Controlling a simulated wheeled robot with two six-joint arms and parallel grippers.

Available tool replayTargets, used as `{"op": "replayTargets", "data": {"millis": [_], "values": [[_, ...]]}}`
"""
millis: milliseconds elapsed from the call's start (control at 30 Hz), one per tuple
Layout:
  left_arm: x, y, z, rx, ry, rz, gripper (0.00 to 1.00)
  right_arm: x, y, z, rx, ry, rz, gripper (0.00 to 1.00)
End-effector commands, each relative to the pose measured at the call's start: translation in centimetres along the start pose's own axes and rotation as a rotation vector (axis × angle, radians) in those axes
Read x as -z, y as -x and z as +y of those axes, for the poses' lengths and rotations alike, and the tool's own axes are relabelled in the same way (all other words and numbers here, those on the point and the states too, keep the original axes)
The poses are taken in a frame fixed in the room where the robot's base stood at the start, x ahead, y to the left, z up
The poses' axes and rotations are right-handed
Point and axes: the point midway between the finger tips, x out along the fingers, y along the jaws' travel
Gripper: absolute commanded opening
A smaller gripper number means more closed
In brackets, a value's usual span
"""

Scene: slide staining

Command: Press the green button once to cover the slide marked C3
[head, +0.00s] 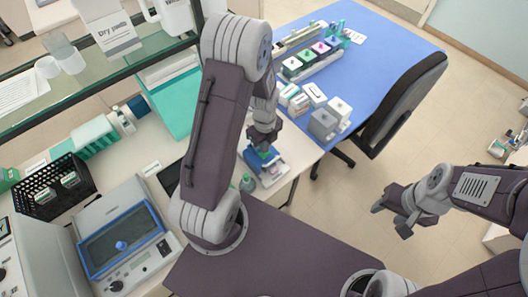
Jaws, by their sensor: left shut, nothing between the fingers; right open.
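My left gripper (264,147) is shut and empty. It points down over a small white and blue device (272,172) at the right edge of the white bench. A bit of green (267,153) shows right at the fingertips. I cannot tell whether the fingers touch it, nor whether it is the green button. No slide marked C3 can be made out; the gripper and arm hide part of the device. My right gripper (393,212) is open and empty, out over the floor at the right, well away from the bench.
A blue table (385,60) behind holds a row of coloured-top bottles (305,60) and several small boxes. A black chair (405,100) stands beside it. A small green-topped bottle (247,183) is close left of the device. A glass shelf (90,80) crosses the left.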

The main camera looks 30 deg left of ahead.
Motion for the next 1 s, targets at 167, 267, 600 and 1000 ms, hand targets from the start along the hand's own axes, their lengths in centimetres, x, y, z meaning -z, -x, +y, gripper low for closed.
{"op": "replayTargets", "data": {"millis": [167, 267, 600, 1000], "values": [[0.0, -0.3, 0.0, 0.0, 0.0, 0.0, 0.0, 0.0, -0.3, 0.0, 0.0, 0.0, 0.0, 0.48], [0.0, -0.5, 0.0, 0.0, 0.0, 0.0, 0.0, 0.0, -0.4, 0.0, 0.0, 0.0, 0.0, 0.48], [0.0, -1.0, 0.0, 0.0, 0.0, 0.0, 0.0, -0.1, -0.8, 0.0, 0.0, 0.0, 0.0, 0.48], [0.0, -1.6, 0.0, 0.0, 0.0, 0.0, 0.0, -0.1, -1.2, 0.0, 0.0, 0.0, 0.0, 0.48]]}}
